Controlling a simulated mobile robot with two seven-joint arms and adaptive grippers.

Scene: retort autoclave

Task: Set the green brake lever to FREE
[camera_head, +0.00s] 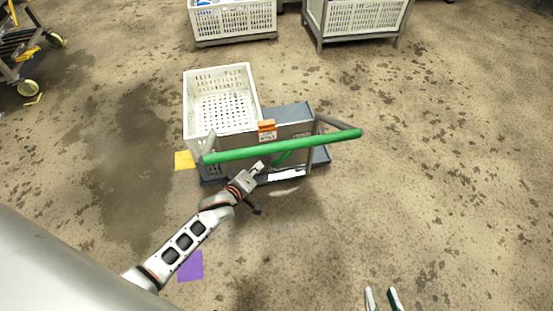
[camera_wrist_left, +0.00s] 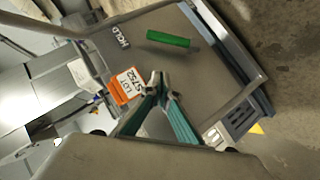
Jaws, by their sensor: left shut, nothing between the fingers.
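The green brake lever (camera_wrist_left: 168,39) lies on the cart's grey end panel (camera_wrist_left: 190,80) in the left wrist view, near a HOLD label (camera_wrist_left: 119,37). No FREE label is readable. In the head view the lever (camera_head: 283,157) shows as a short green piece below the long green handlebar (camera_head: 285,146). My left gripper (camera_wrist_left: 160,80) is shut and empty, in front of the panel, with its fingertips apart from the lever in the picture. In the head view this gripper (camera_head: 258,168) is just under the handlebar. My right gripper (camera_head: 382,297) is at the bottom edge, its fingers apart.
The cart carries a white perforated crate (camera_head: 188,107). An orange lot tag (camera_head: 267,131) hangs on it, close to my left gripper in the wrist view. A purple floor mark (camera_head: 190,266) and a yellow one (camera_head: 184,160) lie nearby. The floor at right is clear.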

